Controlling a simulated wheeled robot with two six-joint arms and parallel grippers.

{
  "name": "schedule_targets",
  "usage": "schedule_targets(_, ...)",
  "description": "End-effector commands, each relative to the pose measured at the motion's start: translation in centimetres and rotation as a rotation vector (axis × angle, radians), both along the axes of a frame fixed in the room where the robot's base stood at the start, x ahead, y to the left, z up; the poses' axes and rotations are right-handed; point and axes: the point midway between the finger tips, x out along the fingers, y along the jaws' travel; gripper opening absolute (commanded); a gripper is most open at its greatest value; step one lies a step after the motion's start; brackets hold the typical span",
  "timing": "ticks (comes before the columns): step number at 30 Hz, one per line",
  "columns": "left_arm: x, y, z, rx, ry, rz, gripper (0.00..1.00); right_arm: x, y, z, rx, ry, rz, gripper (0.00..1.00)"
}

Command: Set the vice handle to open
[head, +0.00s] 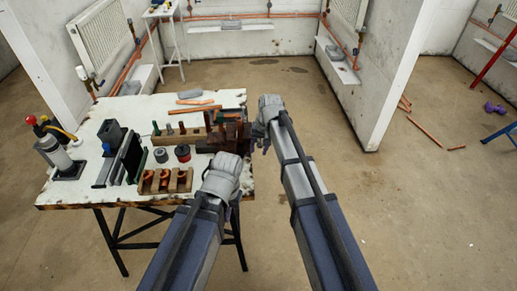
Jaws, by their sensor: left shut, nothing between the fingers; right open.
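The vice (222,133), brown and rusty, stands at the right edge of the white workbench (80,187) in the head view. Its handle cannot be told apart, and part of the vice's right side is hidden by my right gripper. My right gripper (266,138) is open, just right of the vice and close to it; I cannot tell whether it touches. My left gripper (234,200) is shut and empty, in front of the vice over the bench's front right corner.
A partition wall (380,75) stands right. Floor between is clear.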

Motion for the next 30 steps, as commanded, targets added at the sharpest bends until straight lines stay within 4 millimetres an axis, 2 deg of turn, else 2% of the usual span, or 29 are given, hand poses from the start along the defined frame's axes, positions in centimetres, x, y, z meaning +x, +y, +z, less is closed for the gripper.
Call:
schedule_targets(15,0.0,0.0,6.6,0.0,0.0,0.0,0.0,-0.7,-0.9,6.6,0.0,0.0,0.0,0.46)
schedule_targets(19,0.0,0.0,7.2,0.0,0.0,0.0,0.0,-0.8,-1.1,7.2,0.0,0.001,0.0,0.46)
schedule_targets(30,0.0,0.0,7.1,0.0,0.0,0.0,0.0,-1.3,-1.0,7.0,-0.003,0.001,0.006,0.46)
